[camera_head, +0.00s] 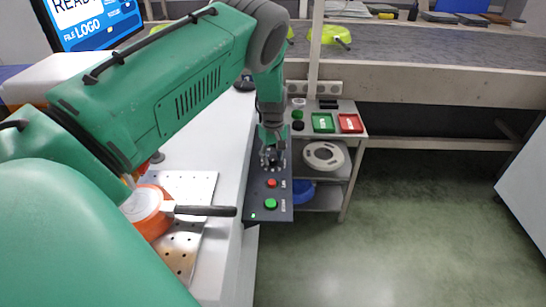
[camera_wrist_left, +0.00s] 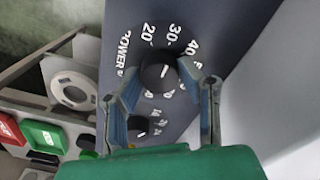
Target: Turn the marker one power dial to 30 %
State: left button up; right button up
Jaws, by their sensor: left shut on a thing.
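The black power dial (camera_wrist_left: 158,72) sits on a dark control panel (camera_wrist_left: 215,35), with "POWER" and the numbers 20, 30 and 40 printed around it. A short slanted white line shows on its face; I cannot tell which end is the pointer. My left gripper (camera_wrist_left: 163,78) has its two fingers on either side of this dial and is shut on it. A second black dial (camera_wrist_left: 138,127) sits below, between the fingers' lower parts. In the head view my left gripper (camera_head: 272,158) reaches down to the panel (camera_head: 255,200) and hides the dials. My right gripper is not in view.
A red button (camera_head: 272,183) and a green button (camera_head: 271,204) sit on the panel near my gripper. An orange pan (camera_head: 150,212) with a dark handle is at left. A shelf unit (camera_head: 352,160) with green (camera_head: 323,122) and red trays (camera_head: 350,123) stands beyond the panel.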

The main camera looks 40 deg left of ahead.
aim_at(273, 157)
pick_arm(q)
jog(key=shift+s+d+f, duration=0.2)
jog(key=shift+f, duration=0.05)
jog(key=o, duration=0.9)
jog(key=shift+o, duration=1.2)
jog(key=shift+w, duration=0.2)
jog(key=shift+a, duration=0.1)
jog(key=shift+r, duration=0.1)
jog(key=shift+r, duration=0.25)
notch_tip(273, 157, up, 11)
jog(key=shift+w+r, duration=0.1)
jog(key=shift+r, duration=0.05)
